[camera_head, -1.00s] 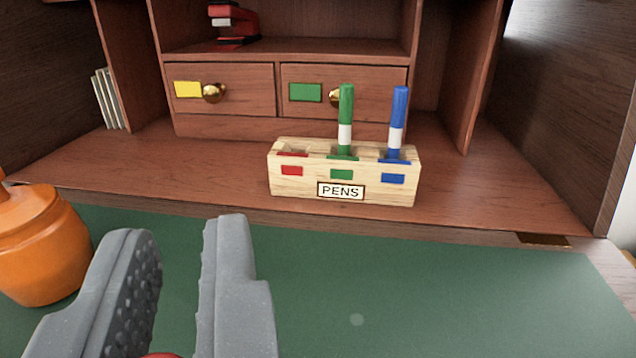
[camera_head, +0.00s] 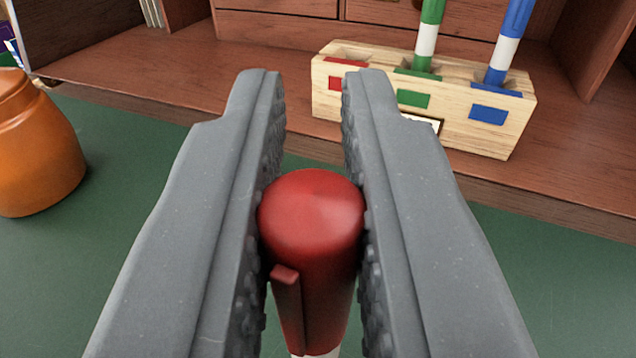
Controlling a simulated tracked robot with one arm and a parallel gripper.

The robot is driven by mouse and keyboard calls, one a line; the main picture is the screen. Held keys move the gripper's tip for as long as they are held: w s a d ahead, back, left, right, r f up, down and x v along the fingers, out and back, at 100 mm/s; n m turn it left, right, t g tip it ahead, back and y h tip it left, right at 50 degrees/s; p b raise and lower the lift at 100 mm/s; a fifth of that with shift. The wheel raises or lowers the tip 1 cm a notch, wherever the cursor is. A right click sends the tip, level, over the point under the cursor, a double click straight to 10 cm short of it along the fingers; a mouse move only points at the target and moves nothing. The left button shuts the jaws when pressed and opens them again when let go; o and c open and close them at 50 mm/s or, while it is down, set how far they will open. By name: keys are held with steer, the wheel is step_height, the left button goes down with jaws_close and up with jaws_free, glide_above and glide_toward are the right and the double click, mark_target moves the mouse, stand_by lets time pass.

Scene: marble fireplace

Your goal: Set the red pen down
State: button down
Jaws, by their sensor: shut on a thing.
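My gripper (camera_head: 314,135) is in the middle of the view, its two grey fingers shut on the red pen (camera_head: 312,215). The pen is seen from its capped end, with its clip toward me and a bit of white barrel showing below. Its lower end is hidden, so I cannot tell whether it touches the green surface. The wooden pen holder (camera_head: 455,132) stands ahead and to the right on the raised wooden ledge. Its red-marked slot at the left looks empty and is partly covered by my right finger. The green pen (camera_head: 428,38) and blue pen (camera_head: 507,45) stand in the other slots.
An orange pot (camera_head: 35,145) stands at the left on the green desk surface (camera_head: 120,240). The wooden ledge (camera_head: 200,72) rises beyond it, with drawers (camera_head: 280,5) behind. Green surface is clear on both sides of my gripper.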

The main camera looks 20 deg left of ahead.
steer(key=c, duration=1.4)
jaws_free()
steer(key=shift+c, duration=0.2)
steer(key=shift+s+d+r, duration=0.1)
steer(key=shift+s+d, duration=0.1)
steer(key=shift+s, duration=0.2)
steer(key=p+v, duration=0.2)
steer(key=v, duration=0.9)
steer(key=shift+r, duration=0.1)
